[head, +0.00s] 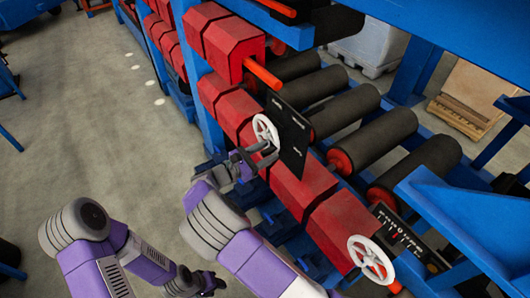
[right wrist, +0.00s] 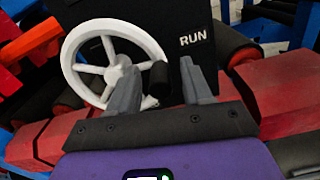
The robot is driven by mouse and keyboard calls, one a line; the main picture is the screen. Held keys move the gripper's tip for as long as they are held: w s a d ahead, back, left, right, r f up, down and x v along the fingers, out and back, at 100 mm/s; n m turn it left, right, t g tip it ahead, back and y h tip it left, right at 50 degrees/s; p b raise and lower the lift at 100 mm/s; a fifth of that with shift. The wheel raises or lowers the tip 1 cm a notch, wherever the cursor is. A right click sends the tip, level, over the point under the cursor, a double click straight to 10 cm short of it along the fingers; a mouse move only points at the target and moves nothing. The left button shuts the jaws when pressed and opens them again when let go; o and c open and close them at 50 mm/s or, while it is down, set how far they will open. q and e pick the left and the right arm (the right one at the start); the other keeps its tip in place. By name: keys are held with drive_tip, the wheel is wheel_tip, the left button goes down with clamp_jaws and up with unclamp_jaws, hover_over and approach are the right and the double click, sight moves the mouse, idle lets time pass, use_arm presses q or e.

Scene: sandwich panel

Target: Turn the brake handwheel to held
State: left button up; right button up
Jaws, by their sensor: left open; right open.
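A white spoked handwheel (head: 262,128) stands beside a black plate (head: 290,140) on the red-housed machine. In the right wrist view the handwheel (right wrist: 70,62) fills the upper left, and the plate reads RUN (right wrist: 193,37). A black knob (right wrist: 158,78) on the wheel's lower right shows between the fingertips of my right gripper (right wrist: 160,80). These fingers are open, at the wheel's lower rim; I cannot tell whether they touch it. The right gripper (head: 256,155) also shows in the head view. My left gripper (head: 212,284) is open and empty, low and away from the wheel.
A second white handwheel (head: 371,258) with a black scale plate (head: 398,234) sits at the lower right. Dark rollers (head: 375,140), red housings (head: 305,190) and blue beams (head: 470,225) surround the wheels.

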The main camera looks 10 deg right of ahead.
clamp_jaws()
idle(0.3)
drive_tip(key=shift+f, duration=0.1)
